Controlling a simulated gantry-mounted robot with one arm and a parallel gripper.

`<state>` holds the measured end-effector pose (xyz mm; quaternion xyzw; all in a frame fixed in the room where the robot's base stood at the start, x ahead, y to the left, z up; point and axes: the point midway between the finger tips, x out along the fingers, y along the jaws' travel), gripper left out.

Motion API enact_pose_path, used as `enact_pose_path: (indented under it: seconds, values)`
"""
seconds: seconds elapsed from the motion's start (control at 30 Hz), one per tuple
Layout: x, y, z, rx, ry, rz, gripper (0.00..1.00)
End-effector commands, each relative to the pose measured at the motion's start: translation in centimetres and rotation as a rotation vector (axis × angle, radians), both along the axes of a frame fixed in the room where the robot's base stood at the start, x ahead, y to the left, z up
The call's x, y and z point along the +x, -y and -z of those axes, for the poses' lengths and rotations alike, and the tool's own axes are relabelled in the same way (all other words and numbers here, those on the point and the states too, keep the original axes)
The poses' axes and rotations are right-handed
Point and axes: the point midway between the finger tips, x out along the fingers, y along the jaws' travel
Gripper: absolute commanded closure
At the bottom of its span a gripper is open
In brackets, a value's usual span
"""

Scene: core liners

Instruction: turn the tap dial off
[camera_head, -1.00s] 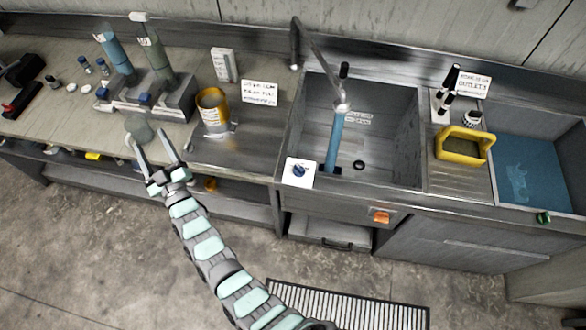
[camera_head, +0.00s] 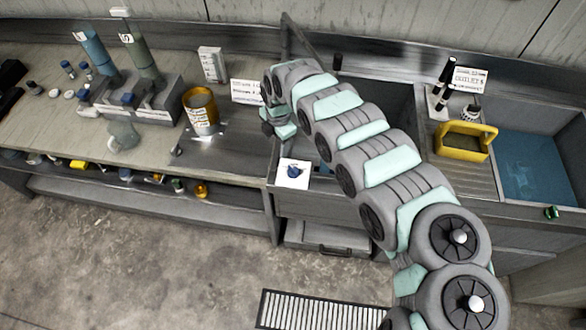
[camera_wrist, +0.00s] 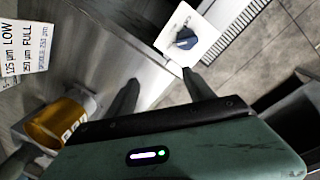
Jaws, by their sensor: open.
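The tap dial (camera_head: 293,171) is a dark blue knob on a white square plate on the sink's front edge. In the wrist view the dial (camera_wrist: 186,39) shows near the top, ahead of and slightly right of my gripper (camera_wrist: 160,76). The two dark fingers are apart, with nothing between them, and do not touch the dial. In the head view my arm hides the fingers; its end hangs above and left of the dial. The tap pipe (camera_head: 290,32) stands at the sink's back left, largely behind my arm. A sliver of the blue water stream (camera_head: 324,150) shows.
An orange tin (camera_head: 200,110) stands left of the sink on the metal counter, with a white sign (camera_head: 247,91) behind it. A yellow caddy (camera_head: 465,141) and the blue-water basin (camera_head: 530,165) are right. The floor in front is open around a drain grate (camera_head: 320,310).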

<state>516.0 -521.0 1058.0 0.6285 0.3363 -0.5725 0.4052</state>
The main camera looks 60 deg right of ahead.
Motion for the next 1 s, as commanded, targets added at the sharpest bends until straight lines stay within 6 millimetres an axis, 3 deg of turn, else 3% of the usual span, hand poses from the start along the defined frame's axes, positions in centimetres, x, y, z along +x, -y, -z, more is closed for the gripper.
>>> enact_pose_path:
  seconds: [0.03,0.1,0.2,0.73,1.0]
  values:
    - [-2.3,0.2,0.1,0.012,-0.048,-0.013,0.38]
    - [-4.4,0.2,0.1,0.027,-0.093,-0.028,0.38]
    - [-5.7,0.1,0.3,0.04,-0.122,-0.038,0.38]
    - [-5.6,-0.2,8.3,0.045,-0.12,-0.037,0.38]
    - [-5.5,0.0,10.4,0.04,-0.118,-0.037,0.38]
